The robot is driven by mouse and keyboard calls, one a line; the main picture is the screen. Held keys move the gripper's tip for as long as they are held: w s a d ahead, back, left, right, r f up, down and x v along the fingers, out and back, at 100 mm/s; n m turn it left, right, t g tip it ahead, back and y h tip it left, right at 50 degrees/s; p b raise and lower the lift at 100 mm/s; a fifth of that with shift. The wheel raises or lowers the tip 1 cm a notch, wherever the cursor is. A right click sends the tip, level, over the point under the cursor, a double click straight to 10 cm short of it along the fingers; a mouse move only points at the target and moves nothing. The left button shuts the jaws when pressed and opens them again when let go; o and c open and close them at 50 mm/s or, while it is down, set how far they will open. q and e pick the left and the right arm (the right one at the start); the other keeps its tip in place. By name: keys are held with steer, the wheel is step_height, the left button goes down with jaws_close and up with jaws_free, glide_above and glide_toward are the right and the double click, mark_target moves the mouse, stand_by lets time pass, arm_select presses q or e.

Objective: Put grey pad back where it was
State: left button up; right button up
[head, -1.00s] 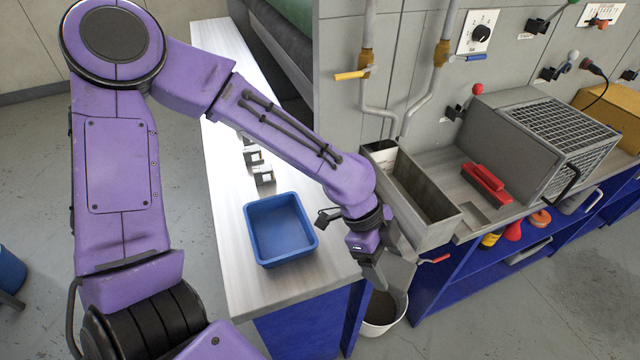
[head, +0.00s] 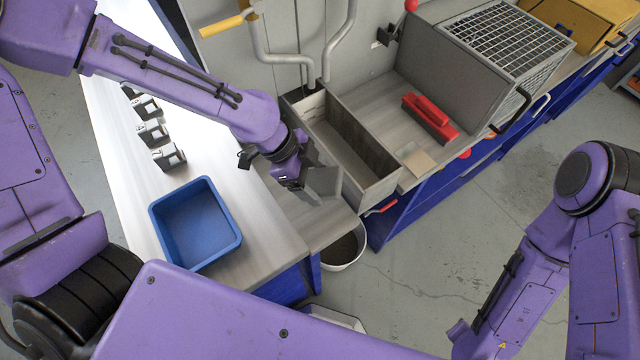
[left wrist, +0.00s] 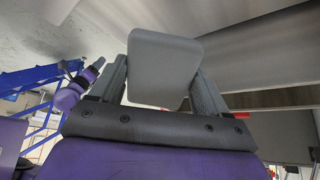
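The grey pad (head: 322,182) is a flat plate with rounded corners. My left gripper (head: 306,184) has it between its fingers, beside the left wall of the metal trough (head: 384,188) and above the sloped chute (head: 325,224). In the left wrist view the pad (left wrist: 163,68) fills the space between the two fingers of the left gripper (left wrist: 160,88), one finger along each side. I cannot tell whether the pad touches the trough. My right arm shows at the lower right of the head view, but its fingers are not seen.
A blue tray (head: 232,243) stands on the pale bench (head: 125,170) with several small fixtures behind it. A white bucket (head: 343,262) stands below the chute. A red-handled tool (head: 430,118) and a flat tan piece (head: 417,163) lie right of the trough, near a caged grey box (head: 455,70).

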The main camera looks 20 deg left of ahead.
mark_target(313, 209)
arm_select(q)
steer(key=s+f, duration=0.3)
steer(key=f, duration=0.1)
steer(key=shift+s, duration=0.4)
steer(key=shift+w+f, duration=0.45)
steer(key=shift+f, duration=0.35)
steer(key=shift+w+f, duration=0.1)
steer(key=shift+w, duration=0.1)
steer(key=o, duration=1.1)
steer(key=shift+s, duration=0.1)
steer(key=shift+o, duration=1.3)
steer(key=shift+w+f, duration=0.2)
steer(key=shift+w, duration=0.35)
steer(key=shift+s+r, duration=0.3)
steer(key=v, duration=1.1)
steer(key=shift+a+r, duration=0.2)
steer(key=shift+r, duration=0.15)
arm_select(e)
steer(key=shift+s+r, duration=0.15)
steer(key=shift+s, duration=1.05)
